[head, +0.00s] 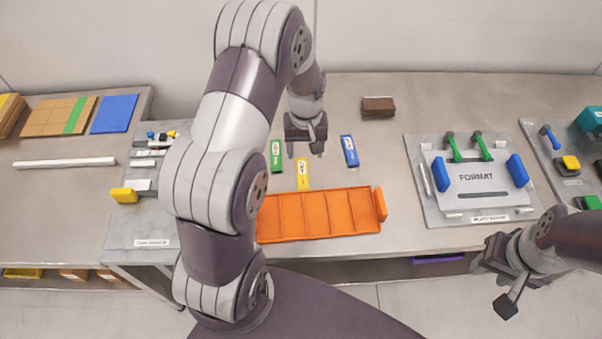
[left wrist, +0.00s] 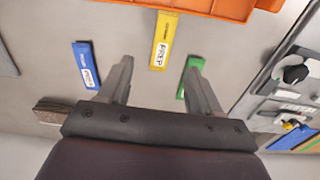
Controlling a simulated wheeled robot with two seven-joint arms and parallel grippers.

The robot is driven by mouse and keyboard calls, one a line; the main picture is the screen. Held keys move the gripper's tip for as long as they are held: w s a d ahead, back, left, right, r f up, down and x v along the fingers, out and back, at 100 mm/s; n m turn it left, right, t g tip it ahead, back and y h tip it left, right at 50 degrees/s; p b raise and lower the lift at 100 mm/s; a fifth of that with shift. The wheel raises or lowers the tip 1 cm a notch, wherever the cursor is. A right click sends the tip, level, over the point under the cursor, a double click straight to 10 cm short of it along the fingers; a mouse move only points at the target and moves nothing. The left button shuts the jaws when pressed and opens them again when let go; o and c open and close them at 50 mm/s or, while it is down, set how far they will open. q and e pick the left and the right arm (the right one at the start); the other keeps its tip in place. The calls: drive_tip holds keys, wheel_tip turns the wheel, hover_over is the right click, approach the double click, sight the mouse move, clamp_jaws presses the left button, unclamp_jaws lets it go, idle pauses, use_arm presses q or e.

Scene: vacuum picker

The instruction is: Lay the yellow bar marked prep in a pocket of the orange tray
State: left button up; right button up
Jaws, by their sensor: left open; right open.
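The yellow bar (head: 303,181) marked prep lies flat on the table between a green bar (head: 276,155) and a blue bar (head: 349,151). In the left wrist view the yellow bar (left wrist: 163,42) lies beyond my open fingertips, toward the tray (left wrist: 205,8). My left gripper (head: 306,147) is open and empty, pointing down above the table on the far side of the yellow bar. The orange tray (head: 317,235) is on the near side of the bars; its visible pockets are empty and my arm hides its left end. My right gripper (head: 493,283) is open and empty at the lower right.
A brown block (head: 378,107) lies behind the blue bar. A grey plate with the format panel (head: 476,178) is to the right. A grey station (head: 140,232) is to the left, partly hidden by my arm. Bare table surrounds the bars.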

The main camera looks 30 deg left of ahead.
sight(303, 172)
use_arm(q)
drive_tip(key=f, duration=0.2)
drive_tip(key=f+p, duration=0.1)
drive_tip(key=f, duration=0.5)
drive_tip(key=shift+a+f+p, duration=0.25)
drive_tip(key=shift+a+p, duration=0.05)
drive_tip(key=shift+a+f, duration=0.15)
drive_tip(key=shift+f, duration=0.35)
drive_tip(key=c, duration=0.3)
drive_tip(key=shift+r, duration=0.1)
clamp_jaws()
